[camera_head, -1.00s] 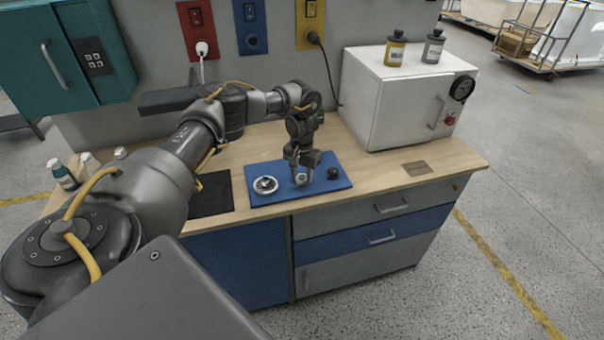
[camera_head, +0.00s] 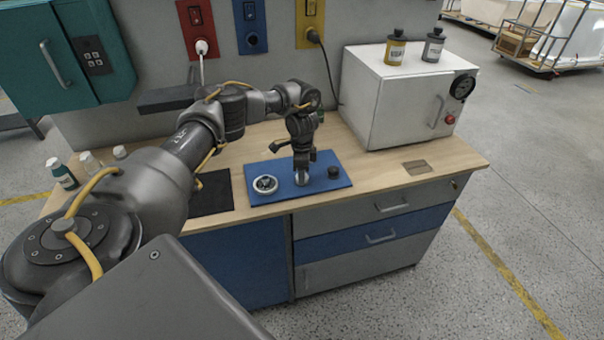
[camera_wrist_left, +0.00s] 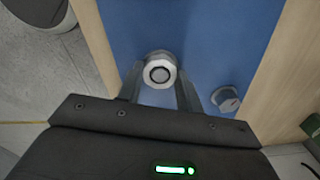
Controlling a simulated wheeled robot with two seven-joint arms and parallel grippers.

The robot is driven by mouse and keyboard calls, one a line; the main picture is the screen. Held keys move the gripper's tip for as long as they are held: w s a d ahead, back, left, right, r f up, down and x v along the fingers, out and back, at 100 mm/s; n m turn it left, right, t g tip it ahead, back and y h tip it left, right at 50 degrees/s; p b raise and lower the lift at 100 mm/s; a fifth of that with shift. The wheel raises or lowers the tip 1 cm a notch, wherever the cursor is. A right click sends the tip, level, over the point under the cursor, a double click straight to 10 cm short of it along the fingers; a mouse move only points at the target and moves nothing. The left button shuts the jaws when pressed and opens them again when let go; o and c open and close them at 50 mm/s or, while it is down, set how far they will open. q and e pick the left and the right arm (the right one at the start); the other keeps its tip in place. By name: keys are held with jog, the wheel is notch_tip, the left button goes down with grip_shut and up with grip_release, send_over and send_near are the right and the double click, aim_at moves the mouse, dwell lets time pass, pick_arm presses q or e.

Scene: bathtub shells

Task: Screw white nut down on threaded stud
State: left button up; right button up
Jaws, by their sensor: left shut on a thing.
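The white nut (camera_head: 301,180) is on the blue mat (camera_head: 255,172), at the tip of my left gripper (camera_head: 302,177). The threads and the gap under the nut are hidden. My right gripper is not in view.
A round silver-and-white part (camera_head: 265,185) lies left of the nut, a black knob (camera_head: 334,172) right of it, both on the mat. A dark pad (camera_head: 211,194) lies further left. A white cabinet (camera_head: 400,100) stands behind right. Bare wood (camera_head: 375,170) is at right.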

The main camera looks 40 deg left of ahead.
pick_arm(q)
jog(key=shift+m, duration=0.3)
jog(key=o, duration=1.1)
jog(key=shift+c, duration=1)
